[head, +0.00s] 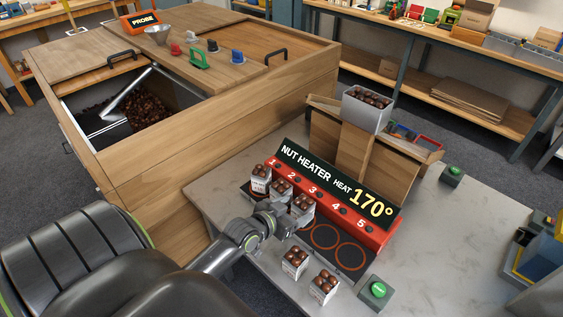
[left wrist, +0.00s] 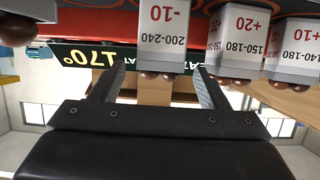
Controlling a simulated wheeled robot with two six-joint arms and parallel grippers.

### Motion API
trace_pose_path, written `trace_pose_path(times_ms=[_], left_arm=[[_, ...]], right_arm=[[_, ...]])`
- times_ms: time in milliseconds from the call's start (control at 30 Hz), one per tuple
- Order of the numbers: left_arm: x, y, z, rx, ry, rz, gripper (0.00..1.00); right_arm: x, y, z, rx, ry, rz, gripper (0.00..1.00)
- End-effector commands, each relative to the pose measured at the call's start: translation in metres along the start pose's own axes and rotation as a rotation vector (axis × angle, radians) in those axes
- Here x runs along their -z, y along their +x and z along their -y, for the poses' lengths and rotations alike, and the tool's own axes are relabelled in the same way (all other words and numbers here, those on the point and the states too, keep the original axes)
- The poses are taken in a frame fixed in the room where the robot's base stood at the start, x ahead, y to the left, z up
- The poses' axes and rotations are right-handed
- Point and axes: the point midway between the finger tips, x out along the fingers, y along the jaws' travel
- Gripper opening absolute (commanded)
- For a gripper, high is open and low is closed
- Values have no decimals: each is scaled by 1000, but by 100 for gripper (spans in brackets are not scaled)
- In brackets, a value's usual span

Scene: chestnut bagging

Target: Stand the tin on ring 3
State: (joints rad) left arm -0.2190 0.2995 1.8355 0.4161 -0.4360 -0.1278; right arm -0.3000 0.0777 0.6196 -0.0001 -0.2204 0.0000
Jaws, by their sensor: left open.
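A white tin (head: 302,208) of chestnuts stands at the ring 3 place of the nut heater (head: 340,197); its base is hidden behind my gripper. My left gripper (head: 287,219) is open just in front of it. In the left wrist view, which is upside down, the tin labelled -10, 200-240 (left wrist: 163,35) lies between the lines of the spread fingers (left wrist: 155,78), with gaps on both sides. Two other tins stand at ring 1 (head: 260,180) and ring 2 (head: 279,188). The right gripper is not in view.
Bare rings 4 (head: 323,236) and 5 (head: 350,257) are to the right. Two tins (head: 294,262) (head: 323,287) stand on the table in front, near a green button (head: 378,290). A wooden stand (head: 345,145) is behind the sign.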

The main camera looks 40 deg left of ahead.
Motion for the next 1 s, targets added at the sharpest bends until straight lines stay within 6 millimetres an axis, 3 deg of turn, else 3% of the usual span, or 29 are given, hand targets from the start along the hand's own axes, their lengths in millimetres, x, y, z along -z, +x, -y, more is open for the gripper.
trace_pose_path(times_ms=[200, 400, 1000], left_arm=[[-1, -37, 0, 0, 1, 1, 69], [0, -53, 0, 0, 1, 0, 69], [0, -55, 0, 0, 0, 0, 69]], right_arm=[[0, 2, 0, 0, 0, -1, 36], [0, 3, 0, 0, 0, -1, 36], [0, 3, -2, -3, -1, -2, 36]])
